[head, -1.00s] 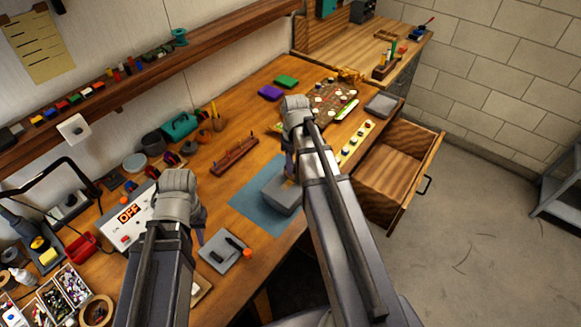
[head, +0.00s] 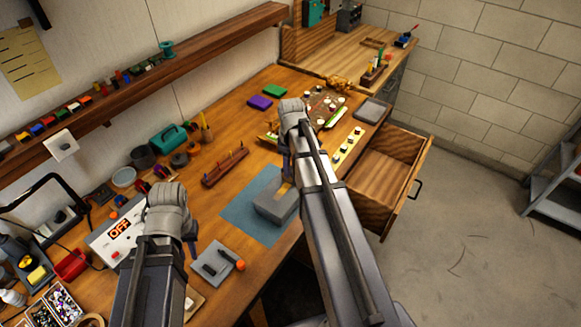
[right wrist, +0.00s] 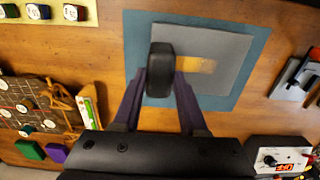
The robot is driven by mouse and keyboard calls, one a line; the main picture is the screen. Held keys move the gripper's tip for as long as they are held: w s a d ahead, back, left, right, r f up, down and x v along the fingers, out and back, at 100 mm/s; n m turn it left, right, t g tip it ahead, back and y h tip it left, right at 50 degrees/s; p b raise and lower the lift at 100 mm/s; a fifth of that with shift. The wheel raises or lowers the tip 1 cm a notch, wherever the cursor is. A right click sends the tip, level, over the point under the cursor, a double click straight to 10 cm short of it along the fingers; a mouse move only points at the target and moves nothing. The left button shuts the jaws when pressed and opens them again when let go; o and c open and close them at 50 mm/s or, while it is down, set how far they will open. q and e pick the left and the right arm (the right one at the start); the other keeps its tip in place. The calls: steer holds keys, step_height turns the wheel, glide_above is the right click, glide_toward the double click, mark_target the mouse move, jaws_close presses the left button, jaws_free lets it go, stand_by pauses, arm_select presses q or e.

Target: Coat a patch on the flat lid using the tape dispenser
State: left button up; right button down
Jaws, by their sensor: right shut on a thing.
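The flat lid (head: 277,206) is a grey slab on a blue mat (head: 240,215) in the head view. In the right wrist view the lid (right wrist: 225,40) fills the upper middle. A yellow-orange patch (right wrist: 197,65) lies on it, also partly visible in the head view (head: 286,188). My right gripper (right wrist: 160,80) is shut on a dark rounded thing (right wrist: 160,68), apparently the tape dispenser, over the lid beside the patch. I cannot tell whether it touches the lid. My left gripper (head: 192,243) hangs near a grey tray; its opening is not clear.
The grey tray (head: 225,257) holds dark pieces and an orange-tipped item. A white OFF box (head: 115,235) stands at left. A wooden rack (head: 225,168) is behind the mat. An open drawer (head: 385,180) juts out at right. A board with round pieces (head: 325,105) lies farther back.

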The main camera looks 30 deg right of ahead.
steer(key=shift+s+a, duration=0.1)
steer(key=shift+a, duration=0.05)
steer(key=shift+s+a, duration=0.5)
steer(key=shift+a, duration=0.35)
steer(key=shift+s+a, duration=0.45)
steer(key=shift+a, duration=0.45)
steer(key=shift+s+a, duration=0.5)
steer(key=shift+a, duration=0.35)
steer(key=shift+a, duration=0.1)
steer(key=shift+s+a+r, duration=0.1)
steer(key=shift+s+a, duration=0.25)
steer(key=shift+a, duration=0.25)
steer(key=shift+s+a, duration=0.35)
steer(key=shift+a, duration=0.25)
steer(key=shift+s+a, duration=0.4)
steer(key=shift+a, duration=0.3)
steer(key=shift+s+a, duration=0.4)
steer(key=shift+a, duration=0.25)
step_height(320, 180, up, 6)
steer(key=p, duration=0.6)
